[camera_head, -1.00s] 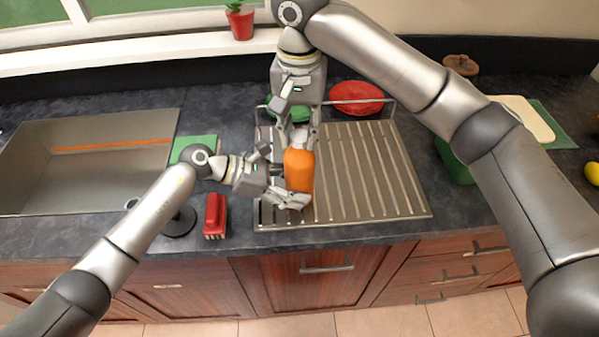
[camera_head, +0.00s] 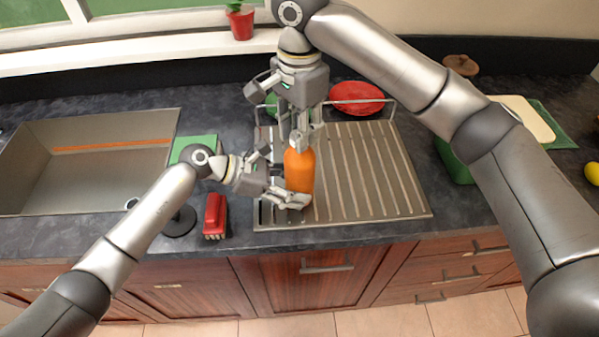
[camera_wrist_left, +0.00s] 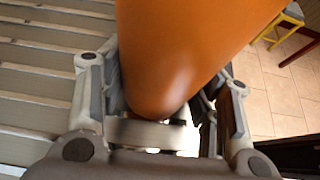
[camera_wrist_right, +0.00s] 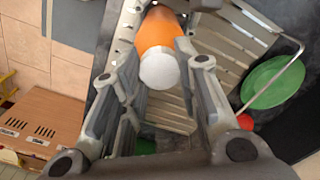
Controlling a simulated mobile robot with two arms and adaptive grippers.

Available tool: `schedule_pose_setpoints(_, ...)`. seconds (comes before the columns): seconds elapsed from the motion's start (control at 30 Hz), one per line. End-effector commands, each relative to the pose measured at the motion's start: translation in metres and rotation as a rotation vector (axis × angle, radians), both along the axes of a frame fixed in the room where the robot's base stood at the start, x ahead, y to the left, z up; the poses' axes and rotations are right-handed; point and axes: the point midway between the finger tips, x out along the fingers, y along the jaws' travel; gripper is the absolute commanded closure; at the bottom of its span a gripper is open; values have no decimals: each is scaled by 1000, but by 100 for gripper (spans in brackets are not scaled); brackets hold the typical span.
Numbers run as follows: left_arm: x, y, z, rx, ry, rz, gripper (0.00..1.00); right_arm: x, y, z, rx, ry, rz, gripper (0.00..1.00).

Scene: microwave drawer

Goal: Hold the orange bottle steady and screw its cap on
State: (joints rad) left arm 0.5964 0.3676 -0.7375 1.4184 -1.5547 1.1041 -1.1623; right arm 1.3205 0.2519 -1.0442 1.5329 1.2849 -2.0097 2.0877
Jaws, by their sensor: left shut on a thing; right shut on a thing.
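The orange bottle (camera_head: 299,172) stands upright on the ribbed metal drainer; it fills the left wrist view (camera_wrist_left: 185,45). My left gripper (camera_head: 290,196) is shut around the lower body of the bottle from the left. My right gripper (camera_head: 301,143) points down from above, with its fingers at the bottle's top. The white cap (camera_wrist_right: 160,71) sits at the top of the bottle in the right wrist view, between the right gripper's fingers (camera_wrist_right: 155,75). In the head view the fingers mostly hide the cap. I cannot tell how far it is threaded.
The drainer (camera_head: 375,170) has free room right of the bottle. A red plate (camera_head: 357,98) and a green plate (camera_wrist_right: 273,82) stand in the rack behind. A red-handled brush (camera_head: 215,214) and the sink (camera_head: 85,180) lie to the left.

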Motion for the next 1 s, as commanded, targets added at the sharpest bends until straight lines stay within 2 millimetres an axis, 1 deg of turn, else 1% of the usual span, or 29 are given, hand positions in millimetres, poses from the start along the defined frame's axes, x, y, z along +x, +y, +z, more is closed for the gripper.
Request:
schedule_pose_setpoints(0.1,1,1,0,1,1,4,86,0,0,0,-1,2,2,99)
schedule_pose_setpoints(0.13,1,1,0,1,1,4,86,0,0,0,-1,2,2,67)
schedule_pose_setpoints(0.27,1,1,0,1,0,4,86,0,0,0,-1,2,3,51)
schedule_pose_setpoints(0.53,0,1,0,1,0,1,86,0,0,0,-1,1,4,51)
schedule_pose_setpoints(0.63,0,0,0,1,0,1,86,0,0,3,-1,-1,4,51)
schedule_pose_setpoints(1.0,0,0,0,1,1,0,86,0,0,33,0,-1,4,51)
